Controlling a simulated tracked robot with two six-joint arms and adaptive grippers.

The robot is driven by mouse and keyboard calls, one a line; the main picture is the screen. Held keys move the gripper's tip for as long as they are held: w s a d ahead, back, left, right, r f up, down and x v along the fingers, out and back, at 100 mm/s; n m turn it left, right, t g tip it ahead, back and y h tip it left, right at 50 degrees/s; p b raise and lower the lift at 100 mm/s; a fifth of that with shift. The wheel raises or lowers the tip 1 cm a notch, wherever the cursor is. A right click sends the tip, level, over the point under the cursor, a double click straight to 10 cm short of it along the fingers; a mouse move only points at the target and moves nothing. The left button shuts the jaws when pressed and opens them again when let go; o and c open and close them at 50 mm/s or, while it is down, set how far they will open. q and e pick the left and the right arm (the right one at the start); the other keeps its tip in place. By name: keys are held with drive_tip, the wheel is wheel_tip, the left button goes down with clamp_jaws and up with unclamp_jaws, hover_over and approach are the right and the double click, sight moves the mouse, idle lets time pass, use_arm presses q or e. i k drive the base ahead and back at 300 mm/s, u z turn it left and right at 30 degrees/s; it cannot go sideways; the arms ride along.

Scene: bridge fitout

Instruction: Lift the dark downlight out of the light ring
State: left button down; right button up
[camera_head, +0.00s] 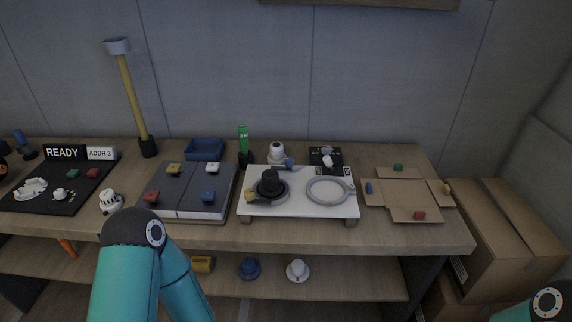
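The dark downlight (270,180) stands upright at the left of a white raised board (306,210). A dark, wide rim surrounds its base; I cannot tell whether this is its own flange or a separate ring. A yellow piece (250,195) is beside that rim. A light grey ring (328,203) lies on the right half of the board, with the white board showing through its middle and a small orange mark at its front. My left arm shows at lower left and my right arm at the lower right corner. Neither gripper is in view.
A grey two-panel case (187,193) with coloured blocks stands left of the board. An opened cardboard piece (405,200) lies right. A white lamp (277,152), green bottle (244,139) and black box (322,154) stand behind. The lower shelf (340,280) holds several fittings.

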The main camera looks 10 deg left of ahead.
sight(271, 187)
drive_tip(key=z, duration=0.35)
drive_tip(key=i, duration=0.45)
drive_tip(key=u, duration=1.75)
